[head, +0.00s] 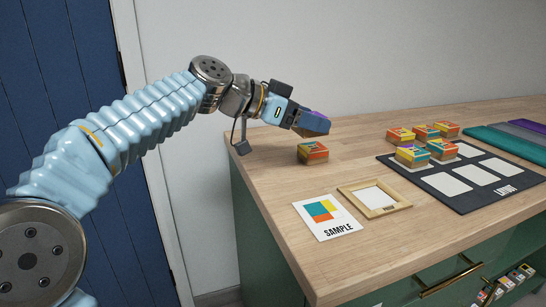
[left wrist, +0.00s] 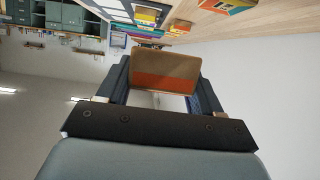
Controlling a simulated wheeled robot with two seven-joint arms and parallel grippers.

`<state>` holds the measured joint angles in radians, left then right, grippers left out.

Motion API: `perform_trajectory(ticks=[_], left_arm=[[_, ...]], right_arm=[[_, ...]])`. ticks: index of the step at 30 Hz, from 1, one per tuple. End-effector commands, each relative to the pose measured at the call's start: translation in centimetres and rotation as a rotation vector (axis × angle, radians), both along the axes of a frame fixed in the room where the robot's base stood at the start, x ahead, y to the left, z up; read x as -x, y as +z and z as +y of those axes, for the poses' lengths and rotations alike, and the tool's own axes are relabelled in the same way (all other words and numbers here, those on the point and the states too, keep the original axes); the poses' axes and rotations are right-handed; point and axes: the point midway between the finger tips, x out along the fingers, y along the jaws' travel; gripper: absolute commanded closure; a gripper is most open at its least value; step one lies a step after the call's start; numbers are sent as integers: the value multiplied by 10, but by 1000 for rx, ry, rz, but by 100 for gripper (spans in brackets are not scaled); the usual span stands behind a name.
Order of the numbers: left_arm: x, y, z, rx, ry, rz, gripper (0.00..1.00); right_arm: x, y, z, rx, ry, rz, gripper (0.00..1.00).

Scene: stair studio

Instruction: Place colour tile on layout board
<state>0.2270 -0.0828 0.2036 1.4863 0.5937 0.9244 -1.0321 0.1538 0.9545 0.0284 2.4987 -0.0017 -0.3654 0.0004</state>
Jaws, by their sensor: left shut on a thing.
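My left gripper (head: 312,124) is shut on a colour tile. The tile shows in the left wrist view as a block with a tan face and an orange band (left wrist: 165,81), between the two dark fingers. The fingers hide much of it in the head view. The gripper is raised above the counter's far left edge. The dark layout board (head: 477,203) lies flat at the right, with pale rectangular spaces. Colourful tiles stand on its left part, including one (head: 411,155) and another (head: 442,149). A loose tile (head: 312,152) sits on the counter below my gripper. My right gripper is not in view.
A SAMPLE card (head: 340,229) and a small wooden frame (head: 374,210) lie on the wooden counter (head: 350,255) left of the board. Teal and purple strips (head: 510,142) lie behind the board. An open compartment below right holds small boxes (head: 514,276).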

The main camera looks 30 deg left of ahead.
Motion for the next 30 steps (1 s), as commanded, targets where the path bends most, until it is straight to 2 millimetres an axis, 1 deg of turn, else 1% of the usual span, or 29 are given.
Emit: perform_trajectory(ticks=[1,4,6,10,17,18,21,22,24,30], left_arm=[[-3,-6,16,2,7,4,66],[-8,-19,44,3,6,5,66],[-10,-37,55,2,3,6,66],[-13,-57,72,1,2,2,66],[-16,-75,87,1,1,2,66],[-17,-81,92,1,1,2,66],[-16,-97,89,2,-1,3,66],[-16,-102,89,0,-1,0,66],[-16,-105,89,1,-1,-1,66],[-16,-104,89,0,-1,-1,66]], right_arm=[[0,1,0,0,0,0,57],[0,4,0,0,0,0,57],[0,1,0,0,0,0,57],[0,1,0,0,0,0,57],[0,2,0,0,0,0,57],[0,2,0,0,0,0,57],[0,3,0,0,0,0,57],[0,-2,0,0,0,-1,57],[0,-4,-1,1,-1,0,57],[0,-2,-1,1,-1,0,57]])
